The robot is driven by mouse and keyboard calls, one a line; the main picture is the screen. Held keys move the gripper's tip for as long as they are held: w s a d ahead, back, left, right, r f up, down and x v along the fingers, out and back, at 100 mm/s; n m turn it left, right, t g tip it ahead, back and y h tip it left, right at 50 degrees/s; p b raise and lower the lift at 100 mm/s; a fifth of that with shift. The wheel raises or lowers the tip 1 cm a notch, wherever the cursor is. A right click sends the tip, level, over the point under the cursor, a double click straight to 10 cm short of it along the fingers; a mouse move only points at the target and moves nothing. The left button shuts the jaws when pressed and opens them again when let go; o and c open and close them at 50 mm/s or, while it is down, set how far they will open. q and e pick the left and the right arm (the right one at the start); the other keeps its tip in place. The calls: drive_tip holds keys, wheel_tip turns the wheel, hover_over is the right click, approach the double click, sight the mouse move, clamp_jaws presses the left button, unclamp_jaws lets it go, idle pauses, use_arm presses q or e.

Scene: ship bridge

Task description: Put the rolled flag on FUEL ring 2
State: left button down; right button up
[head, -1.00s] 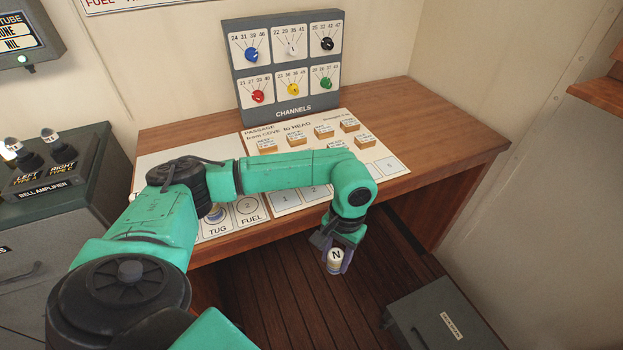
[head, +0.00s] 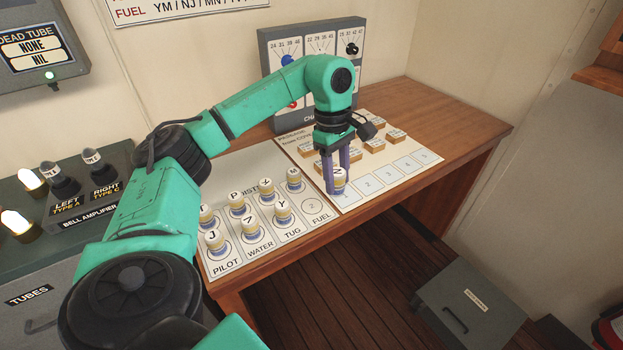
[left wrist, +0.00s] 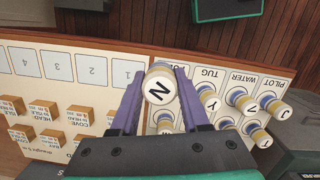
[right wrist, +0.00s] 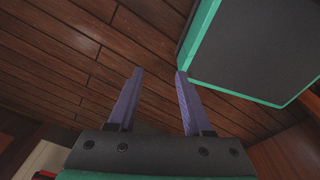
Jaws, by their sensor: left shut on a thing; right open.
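The rolled flag (head: 338,181) is a short pale roll with a white top marked N. My left gripper (head: 338,172) is shut on it and holds it upright, near the seam between the two boards. In the left wrist view the flag (left wrist: 160,86) sits between the two purple fingers. FUEL ring 2 (head: 311,206) is an empty circle on the board, left of and nearer than the held flag. Whether the flag touches the board is hard to tell. My right gripper (right wrist: 154,75) is open and empty over the wooden floor.
Several other rolled flags stand on the PILOT, WATER, TUG and FUEL columns, including Y (head: 282,211) beside ring 2. The passage board (head: 368,186) with wooden blocks lies to the right. The CHANNELS panel (head: 290,60) stands behind. A grey box (head: 470,300) is on the floor.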

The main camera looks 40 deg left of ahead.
use_arm(q)
drive_tip(key=s+a+r+n+t, duration=0.1)
drive_tip(key=a+r+n+t, duration=0.1)
drive_tip(key=a+r+n, duration=0.65)
drive_tip(key=f+b, duration=0.2)
drive_tip(key=f, duration=0.3)
drive_tip(key=d+f+n+b, duration=0.1)
drive_tip(key=f+b, duration=0.1)
drive_tip(key=f, duration=0.4)
drive_tip(key=d+f+n+b, duration=0.1)
drive_tip(key=f+b, duration=0.1)
drive_tip(key=f, duration=0.4)
drive_tip(key=shift+f+n+y+b, duration=0.2)
drive_tip(key=shift+n+y+b, duration=0.05)
drive_tip(key=shift+y+b, duration=0.1)
use_arm(e)
wheel_tip(320, 180, down, 7)
drive_tip(key=s, duration=0.1)
drive_tip(key=shift+s+a+r, duration=0.15)
drive_tip(key=shift+a, duration=0.25)
use_arm(q)
drive_tip(key=shift+c, duration=1.9)
unclamp_jaws()
drive_tip(key=shift+f, duration=0.1)
